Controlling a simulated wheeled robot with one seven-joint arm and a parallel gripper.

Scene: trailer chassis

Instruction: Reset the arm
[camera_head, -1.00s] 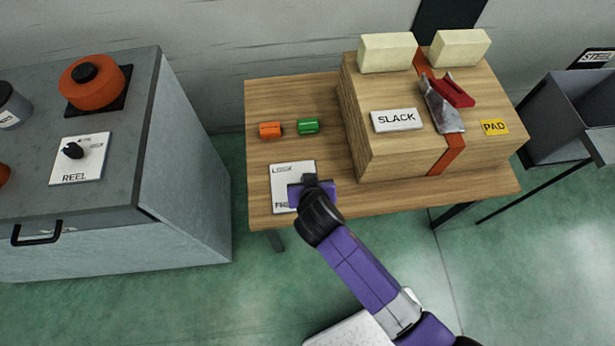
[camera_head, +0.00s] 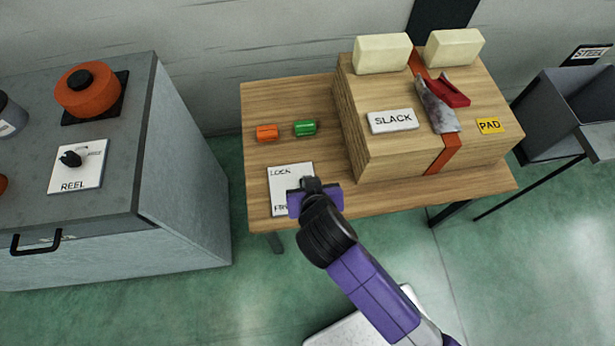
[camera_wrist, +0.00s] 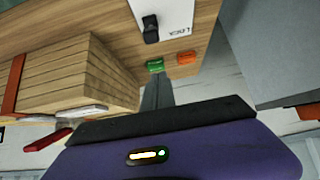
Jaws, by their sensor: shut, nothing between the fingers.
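My gripper (camera_head: 312,186) is at the end of my purple arm, over the right edge of a white LOCK panel (camera_head: 279,190) on the wooden table. In the wrist view its dark fingers (camera_wrist: 157,92) are together with nothing between them. That view also shows the panel (camera_wrist: 178,12) with a black switch (camera_wrist: 150,28) standing on it, apart from the fingers. In the head view my gripper covers part of the panel and its lower label.
An orange block (camera_head: 266,132) and a green block (camera_head: 305,128) lie behind the panel. A strapped wooden crate (camera_head: 365,150) with a SLACK plate (camera_head: 393,121) stands to the right. A grey cabinet (camera_head: 185,190) with a REEL panel (camera_head: 88,180) is at left. Green floor lies in front.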

